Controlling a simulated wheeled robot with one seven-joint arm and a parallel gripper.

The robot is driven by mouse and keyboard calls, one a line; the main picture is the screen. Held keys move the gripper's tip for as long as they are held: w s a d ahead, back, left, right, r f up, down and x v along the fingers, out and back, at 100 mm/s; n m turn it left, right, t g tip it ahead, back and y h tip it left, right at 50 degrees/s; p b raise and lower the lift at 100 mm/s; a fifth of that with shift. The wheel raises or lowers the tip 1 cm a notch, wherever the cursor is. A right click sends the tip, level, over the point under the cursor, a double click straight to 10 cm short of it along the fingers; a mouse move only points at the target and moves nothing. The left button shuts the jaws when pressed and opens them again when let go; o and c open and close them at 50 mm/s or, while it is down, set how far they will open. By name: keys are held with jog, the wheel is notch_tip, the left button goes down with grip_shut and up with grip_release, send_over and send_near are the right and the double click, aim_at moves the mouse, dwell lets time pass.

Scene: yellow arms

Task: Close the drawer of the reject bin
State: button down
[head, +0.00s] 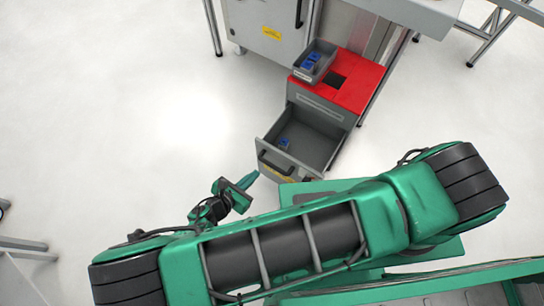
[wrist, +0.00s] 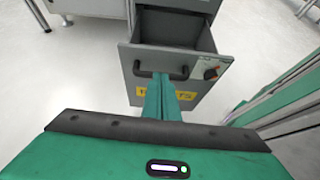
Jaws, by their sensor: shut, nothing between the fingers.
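The reject bin (head: 319,106) is a grey cabinet with a red top. Its drawer (head: 323,141) is pulled out and holds a few small blue parts (head: 283,142). In the wrist view the drawer front (wrist: 190,92) has a dark bar handle (wrist: 162,70), a yellow label and a knob-like lock at right. My gripper (head: 250,180) is shut and empty, just left of the drawer front in the head view. In the wrist view my gripper's fingers (wrist: 161,85) overlap the middle of the handle; whether they touch it I cannot tell.
A grey tray (head: 314,62) with blue parts sits on the red top. A grey cabinet (head: 265,25) stands behind at left, under a workbench. The floor (head: 130,110) left of the bin is clear. Metal table legs stand at the upper right.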

send_near(276, 153)
notch_tip(276, 153, down, 3)
jog(key=d, duration=0.1)
jog(key=w+d, duration=0.2)
jog(key=w, duration=0.1)
jog(key=shift+d+n, duration=0.1)
jog(key=shift+n, duration=0.2)
jog(key=shift+w+d, duration=0.25)
jog(key=shift+w, duration=0.05)
jog(key=shift+w, duration=0.15)
